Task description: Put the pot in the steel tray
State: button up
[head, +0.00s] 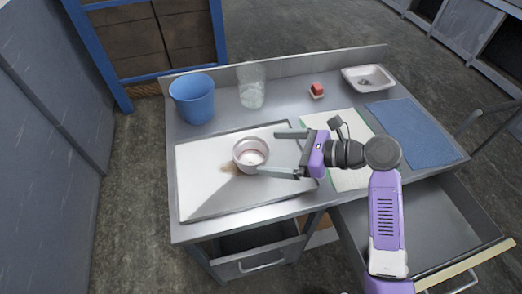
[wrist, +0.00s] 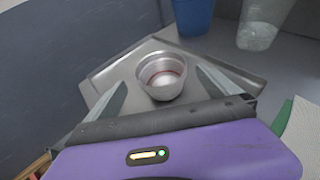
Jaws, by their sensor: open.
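The pot (head: 251,154) is a small, round, light-grey metal vessel with a pinkish inside. It stands upright in the steel tray (head: 200,196), a wide shallow tray on the left of the table. In the wrist view the pot (wrist: 161,76) is ahead of the fingers, roughly between their tips, with the tray (wrist: 110,72) around it. My gripper (head: 274,153) is open, with its two fingers reaching left over the tray toward the pot. In the wrist view the gripper (wrist: 162,83) shows a gap between each finger and the pot, and it holds nothing.
A blue bucket (head: 192,101) and a clear container (head: 251,87) stand behind the tray. A red-and-white item (head: 317,90), a white dish (head: 368,78), a green-edged cloth (head: 350,178) and a blue mat (head: 414,128) are to the right. Drawers (head: 430,215) stand open in front.

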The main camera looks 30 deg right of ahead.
jog(key=v, duration=0.6)
dwell(0.5)
